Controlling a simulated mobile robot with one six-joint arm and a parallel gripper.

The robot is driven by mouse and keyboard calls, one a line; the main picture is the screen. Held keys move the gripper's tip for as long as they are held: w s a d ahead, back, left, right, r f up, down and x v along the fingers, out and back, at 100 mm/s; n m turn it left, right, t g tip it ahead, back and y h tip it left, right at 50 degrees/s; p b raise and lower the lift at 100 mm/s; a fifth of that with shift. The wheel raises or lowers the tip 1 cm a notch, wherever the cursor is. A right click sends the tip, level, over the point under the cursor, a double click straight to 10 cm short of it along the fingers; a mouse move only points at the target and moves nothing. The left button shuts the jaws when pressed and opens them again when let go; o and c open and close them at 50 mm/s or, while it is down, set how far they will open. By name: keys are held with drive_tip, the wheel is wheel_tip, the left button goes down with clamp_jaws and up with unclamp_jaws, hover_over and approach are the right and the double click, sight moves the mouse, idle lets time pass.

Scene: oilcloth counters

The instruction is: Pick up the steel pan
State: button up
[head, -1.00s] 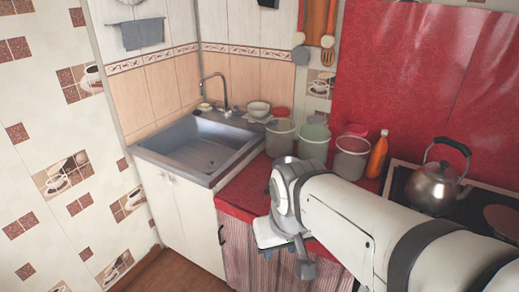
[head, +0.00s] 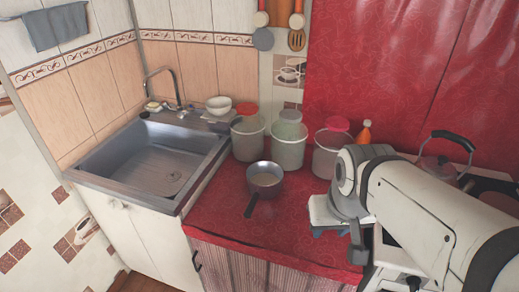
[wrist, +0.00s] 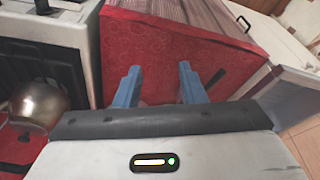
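The steel pan (head: 265,175) stands upright on the red oilcloth counter (head: 222,220), right of the sink. Its dark handle points to the front edge. In the wrist view, a dark strip (wrist: 216,78) on the red cloth looks like that handle; the pan's bowl is not visible there. My gripper (wrist: 160,66) is open, its two blue fingers apart with nothing between them. In the head view it is right of the pan, near the front counter edge, and its fingers are mostly hidden by my wrist.
Several lidded containers (head: 288,145) stand behind the pan. An orange bottle (head: 364,132) is behind my arm. A kettle (wrist: 40,104) sits on the stove at right in the head view. The sink (head: 150,160) is at left. The cloth around the pan is clear.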

drive_tip(key=shift+o, duration=0.7)
drive_tip(key=shift+w+d+f, duration=0.1)
drive_tip(key=shift+w+d, duration=0.05)
drive_tip(key=shift+w, duration=0.1)
drive_tip(key=shift+o, duration=0.7)
drive_tip(key=w+d+f+m+t+b, duration=0.1)
drive_tip(key=w+d+f, duration=0.1)
drive_tip(key=w, duration=0.4)
drive_tip(key=shift+d+f+m+t+h, duration=0.3)
drive_tip(key=shift+f+m+h, duration=0.1)
drive_tip(key=shift+f, duration=0.1)
drive_tip(key=w+f+m+t+b, duration=0.25)
drive_tip(key=w+f, duration=0.35)
drive_tip(key=w, duration=0.5)
drive_tip(key=m+t+y+b, duration=0.2)
drive_tip(key=m+t+y, duration=0.35)
drive_tip(key=y, duration=0.45)
approach(258, 197)
drive_tip(key=shift+m+g, duration=0.4)
drive_tip(key=x, duration=0.5)
drive_tip(key=shift+w+r, duration=0.15)
drive_tip(key=shift+w, duration=0.1)
drive_tip(key=x, duration=0.5)
drive_tip(key=p+x, duration=0.1)
drive_tip(key=x, duration=0.1)
drive_tip(key=shift+s+a, duration=0.2)
drive_tip(key=shift+a, duration=0.25)
drive_tip(key=shift+c, duration=0.6)
